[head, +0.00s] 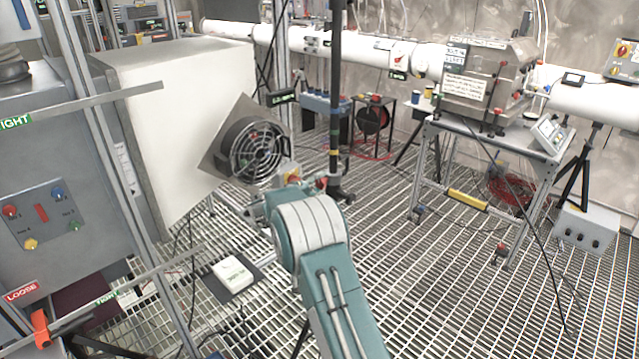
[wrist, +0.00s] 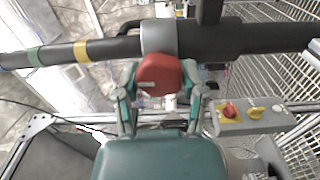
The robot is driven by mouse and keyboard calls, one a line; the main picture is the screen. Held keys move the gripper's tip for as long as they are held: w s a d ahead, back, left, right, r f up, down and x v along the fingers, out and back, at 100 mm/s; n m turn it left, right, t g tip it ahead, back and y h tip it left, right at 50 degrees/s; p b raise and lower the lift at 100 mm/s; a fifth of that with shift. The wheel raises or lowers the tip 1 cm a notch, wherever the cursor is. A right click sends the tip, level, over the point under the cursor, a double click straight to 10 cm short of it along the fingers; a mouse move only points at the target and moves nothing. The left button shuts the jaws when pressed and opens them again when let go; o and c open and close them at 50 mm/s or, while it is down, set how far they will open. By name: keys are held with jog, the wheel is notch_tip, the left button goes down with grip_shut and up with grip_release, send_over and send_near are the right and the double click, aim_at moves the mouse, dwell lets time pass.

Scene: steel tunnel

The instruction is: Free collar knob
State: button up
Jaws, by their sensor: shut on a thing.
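A red knob (wrist: 160,75) sits on a grey collar (wrist: 171,37) around a thick black pole (wrist: 245,38) in the wrist view. My gripper (wrist: 158,88) has one finger on each side of the knob and is shut on it. In the head view the black pole (head: 336,90) stands upright in the middle, and red of the knob (head: 322,183) shows near its lower end. My gripper there is mostly hidden behind my teal arm. The collar's far side is hidden.
A grey box with red and yellow controls (wrist: 250,114) is close beside my gripper. A caged fan (head: 256,150) on a white duct is to the left. A steel table (head: 480,135) with a metal case is to the right. Grated floor (head: 400,290) is open at front right.

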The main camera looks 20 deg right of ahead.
jog(key=shift+a+f+n, duration=0.1)
jog(key=shift+n, duration=1)
jog(key=o, duration=1.2)
jog(key=shift+w+f, duration=0.1)
jog(key=shift+c, duration=0.2)
jog(key=v, duration=1.2)
